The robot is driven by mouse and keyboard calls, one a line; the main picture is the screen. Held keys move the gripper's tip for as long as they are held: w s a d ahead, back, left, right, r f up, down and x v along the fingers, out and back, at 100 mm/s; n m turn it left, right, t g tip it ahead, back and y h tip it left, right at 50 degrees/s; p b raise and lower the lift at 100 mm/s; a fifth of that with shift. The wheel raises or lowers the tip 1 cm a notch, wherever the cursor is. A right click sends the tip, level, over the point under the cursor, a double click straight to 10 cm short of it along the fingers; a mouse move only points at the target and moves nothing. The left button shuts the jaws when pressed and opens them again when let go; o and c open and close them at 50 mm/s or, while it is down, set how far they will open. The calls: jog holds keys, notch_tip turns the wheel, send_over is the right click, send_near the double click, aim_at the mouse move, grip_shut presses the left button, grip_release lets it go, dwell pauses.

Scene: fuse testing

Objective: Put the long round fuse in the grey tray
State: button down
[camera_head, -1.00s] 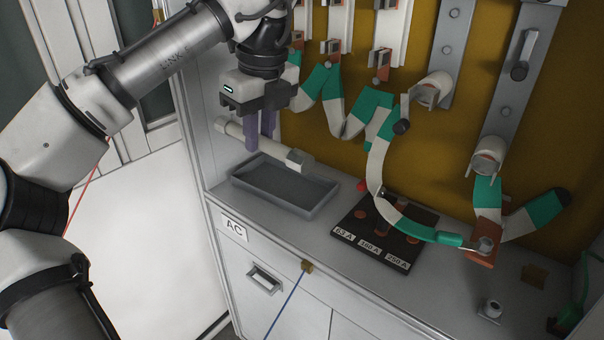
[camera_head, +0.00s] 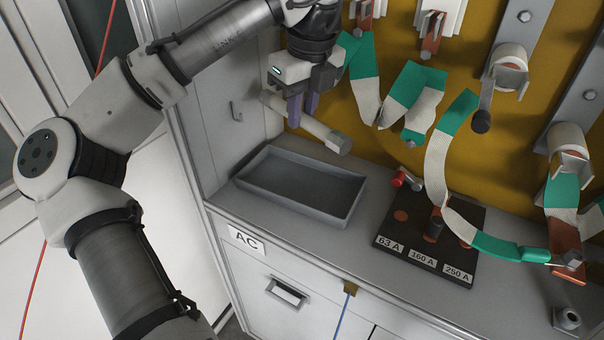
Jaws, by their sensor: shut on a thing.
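The long round fuse (camera_head: 325,136) is a white cylinder with grey metal end caps. My gripper (camera_head: 303,118) is shut on it near its middle, with the two purple fingers on either side of it. The fuse is held in the air, slightly tilted in the picture, its right end lower. The grey tray (camera_head: 262,187) is a shallow rectangular tray on the counter, below the fuse in the picture. Its visible inside is empty. The fuse and the tray are apart.
A black board (camera_head: 390,248) marked 63 A, 160 A and 250 A lies right of the tray, with a red-tipped part (camera_head: 398,179) behind it. A green-and-white band (camera_head: 437,165) hangs over the board. The yellow back panel (camera_head: 400,90) stands behind the counter.

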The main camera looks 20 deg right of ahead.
aim_at(309, 126)
notch_tip(309, 126, down, 14)
jog(key=shift+w+d+f, duration=0.1)
jog(key=shift+w+f, duration=0.05)
jog(key=shift+f, duration=0.05)
jog(key=shift+f, duration=0.1)
jog(key=c, duration=1.3)
grip_release()
jog(key=r, duration=0.4)
jog(key=s+r, duration=0.1)
jog(key=r, duration=0.7)
jog(key=shift+s+d, duration=0.3)
jog(key=shift+s, duration=0.05)
